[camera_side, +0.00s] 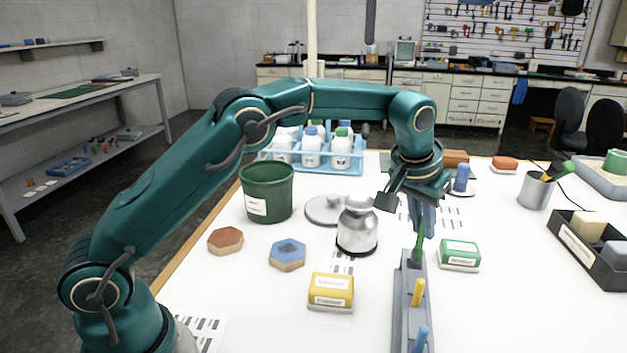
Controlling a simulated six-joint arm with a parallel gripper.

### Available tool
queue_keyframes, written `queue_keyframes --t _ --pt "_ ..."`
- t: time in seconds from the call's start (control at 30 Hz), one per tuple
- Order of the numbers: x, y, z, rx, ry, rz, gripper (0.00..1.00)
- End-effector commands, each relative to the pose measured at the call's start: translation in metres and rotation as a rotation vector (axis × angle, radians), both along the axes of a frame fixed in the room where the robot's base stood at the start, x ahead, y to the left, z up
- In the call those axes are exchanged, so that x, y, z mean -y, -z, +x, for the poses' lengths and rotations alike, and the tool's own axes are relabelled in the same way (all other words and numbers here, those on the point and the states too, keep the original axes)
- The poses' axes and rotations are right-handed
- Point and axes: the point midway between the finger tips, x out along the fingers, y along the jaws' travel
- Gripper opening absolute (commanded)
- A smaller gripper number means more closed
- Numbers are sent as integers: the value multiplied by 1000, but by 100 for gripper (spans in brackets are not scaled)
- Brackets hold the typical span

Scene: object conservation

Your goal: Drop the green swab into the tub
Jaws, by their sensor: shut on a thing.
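The green swab (418,244) stands near upright at the far end of a grey rack (399,315). My gripper (423,225) points down over that end and is shut on the upper part of the green swab. I cannot tell whether the swab's lower end is still in its slot. A yellow swab (417,292) and a blue swab (420,338) stand nearer in the same rack. The dark green tub (268,208) with a white label is at the left back of the table, well left of my gripper.
A silver jar (357,232) and a grey round lid (322,210) lie between the tub and my gripper. A yellow box (331,289), a green box (460,254) and two hexagonal blocks (288,251) are nearby. A blue bottle crate (313,160) stands behind the tub.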

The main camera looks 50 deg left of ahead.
Motion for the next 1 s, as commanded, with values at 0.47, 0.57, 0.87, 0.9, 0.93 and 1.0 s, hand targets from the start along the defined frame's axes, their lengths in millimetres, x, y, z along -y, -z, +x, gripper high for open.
queue_keyframes --t 0.47,0.57,0.87,0.9,0.93,1.0 --pt "0 50 -1 -2 0 -1 0" --pt "0 52 0 1 0 -2 0" --pt "0 55 0 0 -1 -1 0" --pt "0 56 0 0 -1 -1 0" --pt "0 57 0 0 -1 -1 0" --pt "0 58 0 1 -1 -1 18"
